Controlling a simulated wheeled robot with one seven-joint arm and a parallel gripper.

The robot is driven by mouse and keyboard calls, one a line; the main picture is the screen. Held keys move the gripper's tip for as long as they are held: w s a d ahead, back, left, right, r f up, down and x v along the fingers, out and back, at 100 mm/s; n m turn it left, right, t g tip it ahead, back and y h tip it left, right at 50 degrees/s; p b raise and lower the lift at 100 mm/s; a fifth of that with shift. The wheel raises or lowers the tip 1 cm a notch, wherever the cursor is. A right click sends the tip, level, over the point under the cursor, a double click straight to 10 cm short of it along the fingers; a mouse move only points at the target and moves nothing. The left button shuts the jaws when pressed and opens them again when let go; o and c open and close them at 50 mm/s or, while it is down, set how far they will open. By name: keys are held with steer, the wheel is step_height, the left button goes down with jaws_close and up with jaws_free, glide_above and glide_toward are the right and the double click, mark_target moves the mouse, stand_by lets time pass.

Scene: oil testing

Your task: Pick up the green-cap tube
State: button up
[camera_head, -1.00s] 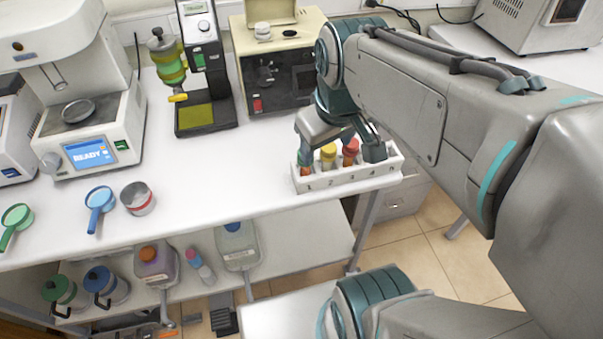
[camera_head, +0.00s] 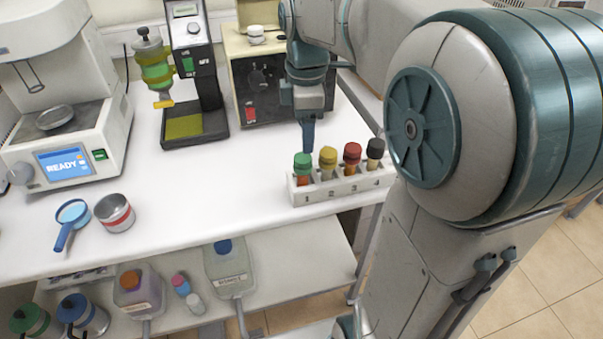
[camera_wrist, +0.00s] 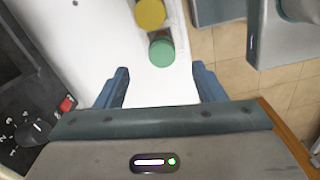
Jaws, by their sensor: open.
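The green-cap tube (camera_head: 302,168) stands upright in slot 1, the left end of the white rack (camera_head: 330,194). Beside it stand the yellow-cap tube (camera_head: 327,162), the red-cap tube (camera_head: 351,157) and the black-cap tube (camera_head: 375,153). My gripper (camera_head: 308,138) points down above and just behind the green cap. In the wrist view, my gripper (camera_wrist: 160,85) is open and empty, its two fingers apart. The green cap (camera_wrist: 161,52) lies ahead of the fingertips, roughly centred between them and not enclosed. The yellow cap (camera_wrist: 150,13) is beyond it. The gap between fingers is hidden in the head view.
A beige device (camera_head: 262,80) and a black stand with a green cylinder (camera_head: 194,75) are behind the rack. The bench between the cup and rack is clear.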

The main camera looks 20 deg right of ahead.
mark_target(303, 158)
step_height(303, 158, down, 3)
steer(key=shift+s+a+f, duration=0.1)
steer(key=shift+a+f, duration=0.1)
steer(key=shift+f, duration=1.15)
steer(key=shift+a+f, duration=0.15)
steer(key=shift+f, duration=1.15)
steer(key=c, duration=1.1)
